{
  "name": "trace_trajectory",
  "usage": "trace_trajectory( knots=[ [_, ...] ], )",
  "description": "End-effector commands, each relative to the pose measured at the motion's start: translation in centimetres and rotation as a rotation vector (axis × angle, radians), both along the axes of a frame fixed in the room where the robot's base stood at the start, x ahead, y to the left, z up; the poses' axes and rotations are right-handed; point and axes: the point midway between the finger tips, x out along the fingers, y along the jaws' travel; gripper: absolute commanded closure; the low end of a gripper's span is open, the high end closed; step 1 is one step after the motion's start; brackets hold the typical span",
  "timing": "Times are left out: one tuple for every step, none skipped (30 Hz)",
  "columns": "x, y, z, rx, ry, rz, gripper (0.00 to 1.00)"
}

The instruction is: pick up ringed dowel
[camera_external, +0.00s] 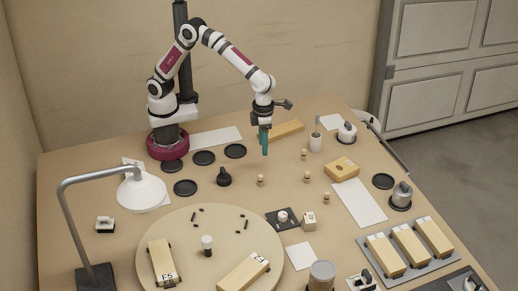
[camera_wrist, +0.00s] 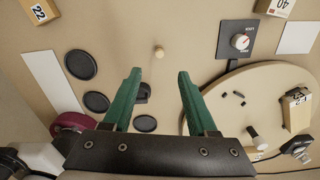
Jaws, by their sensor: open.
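Several small wooden pegs stand on the bench in the external view, and I cannot tell at this size which one is ringed. One peg (camera_external: 261,180) stands just below my gripper in the picture; others are a peg (camera_external: 304,154), a peg (camera_external: 307,176) and a peg (camera_external: 326,198) to the right. My gripper (camera_external: 265,150) points down above the bench with teal fingers, open and empty. In the wrist view a single pale peg (camera_wrist: 158,52) shows beyond the gap between the open fingertips (camera_wrist: 160,75), apart from both.
A round board (camera_external: 185,220) with wooden blocks, short dark pieces and a dark-and-white cylinder (camera_external: 207,245) lies at the front. Dark discs (camera_external: 203,158) and a black knob-like object (camera_external: 224,177) are to the left. A lamp (camera_external: 142,192) overhangs the left side.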

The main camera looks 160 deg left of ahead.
Motion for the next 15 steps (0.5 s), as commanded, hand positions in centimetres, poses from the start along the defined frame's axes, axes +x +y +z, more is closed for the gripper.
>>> trace_trajectory(
  knots=[
    [-0.1,-0.2,-1.4,-0.005,0.006,0.0,0.42],
    [-0.1,-0.2,-2.3,-0.005,0.006,-0.001,0.42],
    [-0.1,-0.2,-3.5,-0.006,0.007,0.0,0.42],
    [-0.2,-0.2,-4.4,-0.006,0.007,0.0,0.42],
    [-0.1,-0.2,-5.3,-0.005,0.007,-0.001,0.42],
    [-0.1,-0.2,-6.4,-0.005,0.007,0.0,0.42],
    [-0.1,-0.3,-7.1,-0.004,0.006,0.0,0.42],
    [-0.1,-0.2,-7.7,-0.004,0.006,0.0,0.42],
    [-0.1,-0.2,-8.3,-0.002,0.004,-0.001,0.42],
    [-0.1,-0.2,-8.7,-0.002,0.004,-0.001,0.42],
    [-0.1,-0.2,-9.1,-0.002,0.003,-0.001,0.42],
    [-0.1,-0.3,-9.5,-0.002,0.003,-0.001,0.42],
    [-0.1,-0.4,-9.9,-0.002,0.003,0.0,0.42],
    [-0.1,-0.5,-10.5,-0.003,0.005,0.0,0.42],
    [-0.2,-0.7,-11.3,-0.004,0.006,-0.001,0.42]
  ],
)
